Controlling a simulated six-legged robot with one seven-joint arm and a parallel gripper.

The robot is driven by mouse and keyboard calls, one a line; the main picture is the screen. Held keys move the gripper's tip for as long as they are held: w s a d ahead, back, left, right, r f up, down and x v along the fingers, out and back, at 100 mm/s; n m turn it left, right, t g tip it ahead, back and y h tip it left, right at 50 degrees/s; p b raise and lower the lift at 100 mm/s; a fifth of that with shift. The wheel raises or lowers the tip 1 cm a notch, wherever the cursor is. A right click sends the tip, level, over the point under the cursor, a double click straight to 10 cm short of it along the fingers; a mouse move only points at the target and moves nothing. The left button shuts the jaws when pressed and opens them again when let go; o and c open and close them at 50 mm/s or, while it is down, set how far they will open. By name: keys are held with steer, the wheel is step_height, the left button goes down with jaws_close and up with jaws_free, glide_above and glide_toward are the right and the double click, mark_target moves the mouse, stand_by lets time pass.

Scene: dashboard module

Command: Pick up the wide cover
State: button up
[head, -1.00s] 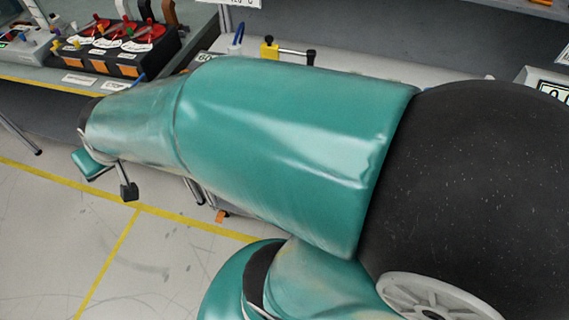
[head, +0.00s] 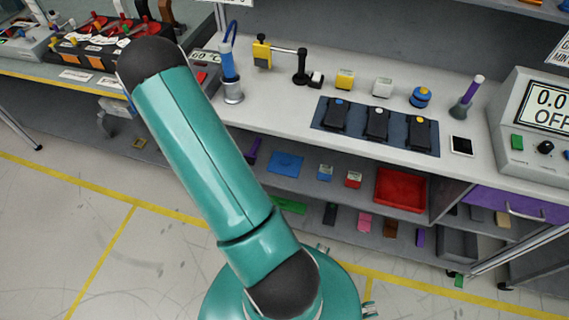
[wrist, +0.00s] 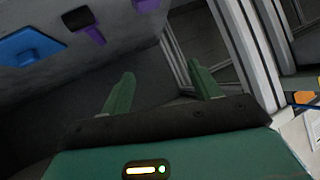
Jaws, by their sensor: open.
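My gripper (wrist: 161,86) shows in the wrist view with its two green fingers apart and nothing between them. A blue flat piece (wrist: 28,46) lies on a grey surface at the upper left there, well away from the fingers. In the head view a blue flat piece (head: 286,163) lies on the shelf under the bench. I cannot tell which piece is the wide cover. My arm stands in front of the left part of the bench in the head view, and my gripper cannot be made out there.
A dark and purple piece (wrist: 83,22) lies near the blue one. Metal posts (wrist: 250,50) stand right of my fingers. The bench (head: 300,105) carries a dark blue panel (head: 357,142). A red tray (head: 401,188) is on the shelf. The floor in front is free.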

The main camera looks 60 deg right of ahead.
steer(key=s+d+f+m+g+h, duration=0.1)
steer(key=s+d+f+g+h, duration=0.2)
steer(key=s+f, duration=0.7)
steer(key=h, duration=0.3)
glide_toward(285, 162)
steer(key=x, duration=0.5)
steer(key=shift+r, duration=0.15)
steer(key=shift+f+x, duration=0.15)
steer(key=shift+x, duration=1.35)
steer(key=shift+f+x, duration=0.15)
steer(key=shift+x, duration=1.35)
steer(key=shift+a, duration=0.1)
steer(key=c, duration=1.1)
steer(key=shift+r, duration=0.1)
